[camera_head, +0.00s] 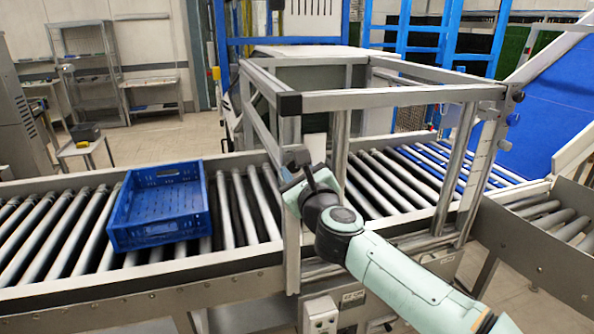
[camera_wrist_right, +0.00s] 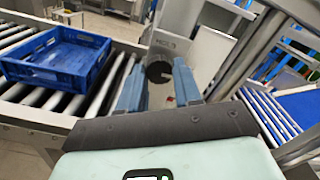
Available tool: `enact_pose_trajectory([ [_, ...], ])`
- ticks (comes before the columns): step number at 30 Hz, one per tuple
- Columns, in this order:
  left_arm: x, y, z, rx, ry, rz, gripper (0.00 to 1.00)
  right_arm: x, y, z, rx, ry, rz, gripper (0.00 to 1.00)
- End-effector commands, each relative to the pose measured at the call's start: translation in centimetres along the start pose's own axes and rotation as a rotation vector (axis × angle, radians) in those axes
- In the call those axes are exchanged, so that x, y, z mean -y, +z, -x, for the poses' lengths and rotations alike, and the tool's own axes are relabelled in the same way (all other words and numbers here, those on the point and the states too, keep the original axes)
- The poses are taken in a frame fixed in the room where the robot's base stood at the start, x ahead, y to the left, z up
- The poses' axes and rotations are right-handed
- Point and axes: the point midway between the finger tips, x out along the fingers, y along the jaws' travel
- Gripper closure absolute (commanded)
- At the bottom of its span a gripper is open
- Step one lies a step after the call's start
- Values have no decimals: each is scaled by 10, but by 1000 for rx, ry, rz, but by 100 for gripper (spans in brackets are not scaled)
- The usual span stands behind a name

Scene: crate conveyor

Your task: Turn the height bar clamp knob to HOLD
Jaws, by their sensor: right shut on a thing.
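The dark round clamp knob (camera_wrist_right: 159,72) shows in the right wrist view, on a grey metal plate (camera_wrist_right: 180,25) of the frame. Small lettering sits on the plate just above the knob, too blurred to read surely. My right gripper (camera_wrist_right: 157,86) has its two blue-grey fingers on either side of the knob and is shut on it. In the head view my right gripper (camera_head: 302,176) is at the near left post of the metal frame (camera_head: 400,97), and the arm mostly hides the knob. Which way the knob points is unclear. My left gripper is out of view.
A blue crate (camera_head: 158,236) sits on the roller conveyor (camera_head: 60,240) left of the frame; it also shows in the wrist view (camera_wrist_right: 45,77). Frame posts and bars stand close around my right arm. Rollers inside the frame are clear.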

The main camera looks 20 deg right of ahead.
Motion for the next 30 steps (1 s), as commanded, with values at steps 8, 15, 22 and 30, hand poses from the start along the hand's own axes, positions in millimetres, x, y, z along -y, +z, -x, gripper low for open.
enact_pose_trajectory([
  [8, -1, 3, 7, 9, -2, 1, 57, 1, 1, 0, 0, 1, 131, 97],
  [15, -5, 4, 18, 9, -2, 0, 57, 1, 2, 0, 0, 1, 340, 97],
  [22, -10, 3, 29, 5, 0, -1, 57, 1, 2, 0, 0, 1, 560, 97],
  [30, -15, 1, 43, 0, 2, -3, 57, 1, 2, 0, 1, 1, 816, 97],
])
